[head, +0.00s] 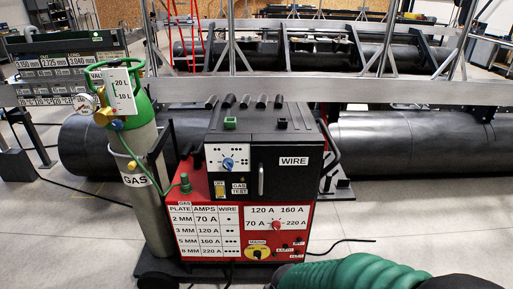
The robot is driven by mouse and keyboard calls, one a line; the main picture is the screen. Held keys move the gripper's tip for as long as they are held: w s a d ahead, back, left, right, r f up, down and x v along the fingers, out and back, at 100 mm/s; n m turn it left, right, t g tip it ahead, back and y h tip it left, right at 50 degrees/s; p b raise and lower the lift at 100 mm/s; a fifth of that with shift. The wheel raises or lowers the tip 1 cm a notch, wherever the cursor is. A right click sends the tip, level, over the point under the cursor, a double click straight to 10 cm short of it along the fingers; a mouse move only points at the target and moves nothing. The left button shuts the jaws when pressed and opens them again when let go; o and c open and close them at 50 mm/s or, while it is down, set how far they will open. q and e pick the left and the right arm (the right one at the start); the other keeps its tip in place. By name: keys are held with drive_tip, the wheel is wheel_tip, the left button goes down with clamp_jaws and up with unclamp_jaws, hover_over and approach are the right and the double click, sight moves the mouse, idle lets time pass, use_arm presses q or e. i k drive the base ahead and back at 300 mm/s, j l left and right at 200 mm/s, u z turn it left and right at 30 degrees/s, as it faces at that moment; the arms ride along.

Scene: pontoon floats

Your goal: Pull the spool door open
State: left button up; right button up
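The spool door (290,178) is the dark panel marked WIRE on the upper right front of the red and black welding machine (185,198). It looks shut, flush with the machine's front. A vertical bar handle (261,179) stands on the door's left side. To the left of the door is a panel with a blue knob (228,163) and a GAS TEST label. Neither of my grippers shows in the head view, so nothing is seen touching the door or its handle.
A green-topped gas cylinder (147,190) stands close to the machine's left. A green ribbed sleeve (350,274) crosses the bottom right; I cannot tell whether it is mine. Dark pontoon floats (410,145) and a metal rail lie behind. The floor (420,215) at right is mostly clear.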

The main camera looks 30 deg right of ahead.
sight(279, 172)
drive_tip(key=z, duration=1.1)
drive_tip(key=i+u, duration=0.25)
drive_tip(key=i+l, duration=0.05)
drive_tip(key=i, duration=0.05)
